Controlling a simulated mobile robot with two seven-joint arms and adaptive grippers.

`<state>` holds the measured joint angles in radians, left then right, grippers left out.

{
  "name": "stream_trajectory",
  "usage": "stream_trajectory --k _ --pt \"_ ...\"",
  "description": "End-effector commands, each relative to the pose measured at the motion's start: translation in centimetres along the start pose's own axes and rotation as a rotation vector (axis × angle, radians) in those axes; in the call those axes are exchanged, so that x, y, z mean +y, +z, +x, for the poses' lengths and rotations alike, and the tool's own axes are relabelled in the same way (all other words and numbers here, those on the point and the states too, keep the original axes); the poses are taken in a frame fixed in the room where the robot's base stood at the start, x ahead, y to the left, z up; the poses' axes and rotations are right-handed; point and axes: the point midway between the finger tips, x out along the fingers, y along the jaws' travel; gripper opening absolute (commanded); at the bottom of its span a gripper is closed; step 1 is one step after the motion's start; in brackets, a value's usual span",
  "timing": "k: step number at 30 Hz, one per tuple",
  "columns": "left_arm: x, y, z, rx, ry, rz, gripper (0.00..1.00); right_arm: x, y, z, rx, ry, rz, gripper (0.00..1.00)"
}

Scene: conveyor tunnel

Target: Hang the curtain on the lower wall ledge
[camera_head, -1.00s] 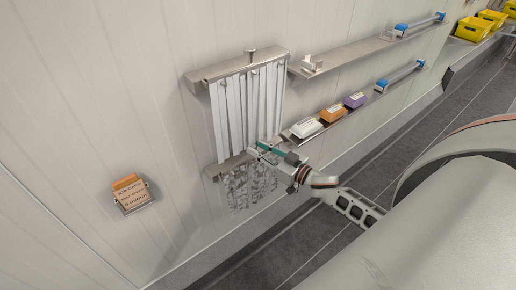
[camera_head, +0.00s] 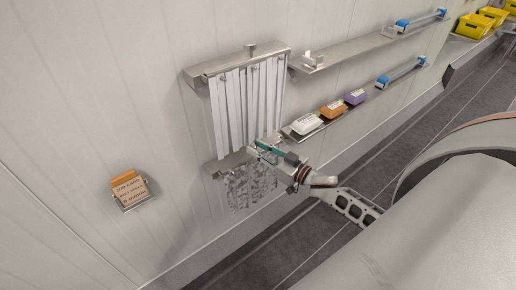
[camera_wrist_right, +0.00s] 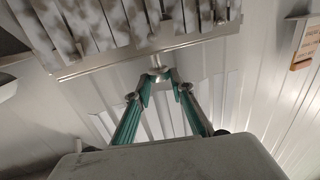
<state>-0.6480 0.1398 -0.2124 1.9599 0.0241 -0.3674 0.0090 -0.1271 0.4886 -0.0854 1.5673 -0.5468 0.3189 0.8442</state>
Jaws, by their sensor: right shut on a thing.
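A curtain of grey mottled strips (camera_head: 248,188) is at the lower wall ledge (camera_head: 228,163), below the white curtain. My right gripper (camera_head: 262,148) is at the top of the mottled curtain, its green fingers shut. In the right wrist view, the mottled strips (camera_wrist_right: 95,22) and their metal bar (camera_wrist_right: 105,64) show, and the fingertips (camera_wrist_right: 158,76) are closed on a small metal knob at the bar. The gripper hides part of the ledge, so I cannot tell whether the bar rests fully on it. My left gripper is not in view.
A clean white strip curtain (camera_head: 240,108) hangs from the upper ledge (camera_head: 215,68). To the right are shelves with white, orange (camera_head: 333,109) and purple boxes and blue-ended bars. An orange-topped card box (camera_head: 130,189) is on the wall at left. Yellow bins (camera_head: 474,27) stand far right.

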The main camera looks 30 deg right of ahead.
Motion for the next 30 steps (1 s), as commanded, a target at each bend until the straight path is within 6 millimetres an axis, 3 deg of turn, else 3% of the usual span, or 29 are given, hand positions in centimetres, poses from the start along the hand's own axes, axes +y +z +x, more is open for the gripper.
stream_trajectory --k 12,13,15,26,30 --pt "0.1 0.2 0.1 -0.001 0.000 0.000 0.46 0.0 0.3 0.1 0.003 -0.001 0.000 0.00" --pt "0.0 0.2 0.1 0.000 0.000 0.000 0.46 0.0 0.3 0.1 0.003 -0.001 0.000 0.28" --pt "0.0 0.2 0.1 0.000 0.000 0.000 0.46 0.0 0.3 0.1 0.003 0.000 0.000 0.42" --pt "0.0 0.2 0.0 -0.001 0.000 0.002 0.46 0.0 0.6 -0.2 -0.003 0.001 0.000 0.42" --pt "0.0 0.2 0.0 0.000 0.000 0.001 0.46 0.0 0.7 -1.3 -0.004 0.001 0.001 0.42"
